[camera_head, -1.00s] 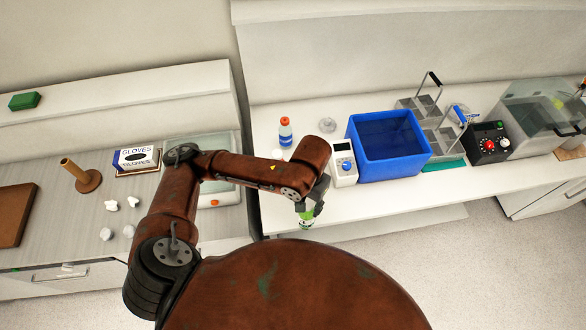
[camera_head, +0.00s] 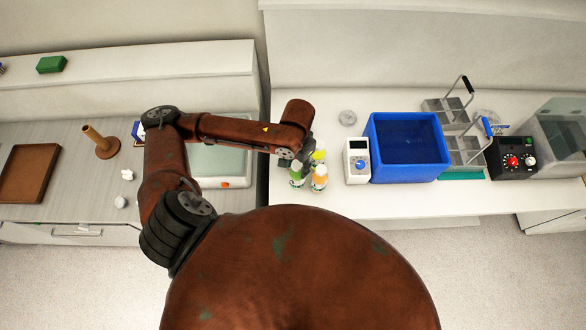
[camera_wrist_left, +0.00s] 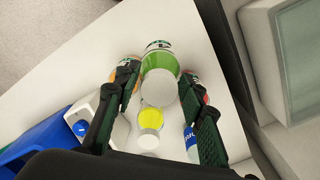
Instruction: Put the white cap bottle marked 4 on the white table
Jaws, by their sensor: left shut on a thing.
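My left gripper (camera_head: 300,168) is shut on a green-labelled bottle with a white cap (camera_head: 297,182), near the left end of the white table (camera_head: 420,200). In the left wrist view the bottle (camera_wrist_left: 158,70) is between the two fingers of the gripper (camera_wrist_left: 163,88), cap toward the camera. Any number on it is too small to read. I cannot tell whether its base touches the table. An orange bottle (camera_head: 319,178) stands close on its right, and a yellow bottle (camera_head: 319,156) is just behind. My right gripper is not in view.
A white device with a blue knob (camera_head: 358,160) and a blue tub (camera_head: 405,178) stand to the right. The table's front edge is close to the held bottle. A grey bench (camera_head: 60,145) lies left.

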